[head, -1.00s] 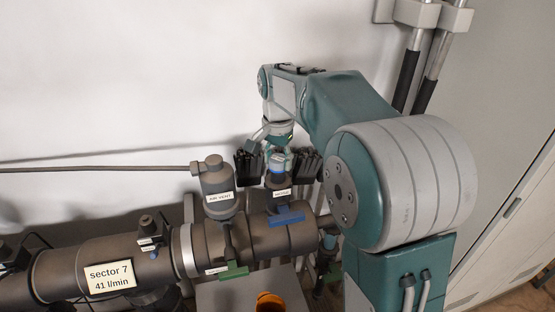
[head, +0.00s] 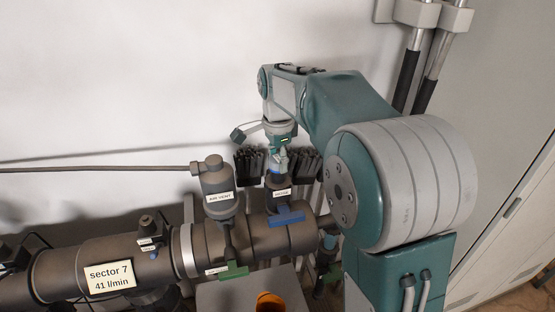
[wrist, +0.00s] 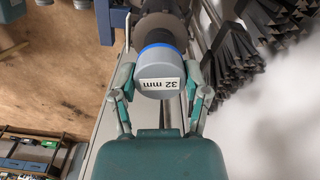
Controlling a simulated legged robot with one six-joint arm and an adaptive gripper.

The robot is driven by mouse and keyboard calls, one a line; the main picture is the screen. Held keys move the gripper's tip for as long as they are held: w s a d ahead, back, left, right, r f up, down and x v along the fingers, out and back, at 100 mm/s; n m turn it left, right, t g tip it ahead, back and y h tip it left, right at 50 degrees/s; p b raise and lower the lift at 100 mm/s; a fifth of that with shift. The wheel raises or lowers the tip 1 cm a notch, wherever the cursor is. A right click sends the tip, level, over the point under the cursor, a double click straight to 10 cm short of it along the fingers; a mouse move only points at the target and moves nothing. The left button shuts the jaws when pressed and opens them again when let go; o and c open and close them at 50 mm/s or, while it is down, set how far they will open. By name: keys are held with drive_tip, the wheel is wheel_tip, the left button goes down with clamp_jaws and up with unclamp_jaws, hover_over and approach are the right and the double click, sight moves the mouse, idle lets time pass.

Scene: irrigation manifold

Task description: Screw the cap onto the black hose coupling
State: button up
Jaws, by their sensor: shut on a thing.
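The cap is grey with a blue band and a "32 mm" label, and it shows end-on in the wrist view (wrist: 160,72). My gripper (wrist: 160,62) is shut on it, one finger on each side. In the head view my gripper (head: 278,160) points down over the black hose coupling (head: 279,192), a dark upright stub with a small label. The coupling also shows beyond the cap in the wrist view (wrist: 159,33). The cap is in line with the coupling and appears to meet it; how far the thread is engaged is hidden.
Left of the coupling stands the grey air vent (head: 217,188). The blue valve handle (head: 286,216) and green handle (head: 233,271) are on the brown pipe (head: 110,262) below. Black bristly bundles (head: 249,165) flank my gripper behind. The wall is close behind.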

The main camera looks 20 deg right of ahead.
drive_tip(key=shift+r+m, duration=0.1)
drive_tip(key=shift+m, duration=1.3)
drive_tip(key=m, duration=0.3)
drive_tip(key=shift+m, duration=0.8)
drive_tip(key=m, duration=0.4)
drive_tip(key=shift+r+m, duration=0.1)
drive_tip(key=shift+m, duration=0.2)
drive_tip(key=o, duration=1.4)
drive_tip(key=shift+c, duration=0.2)
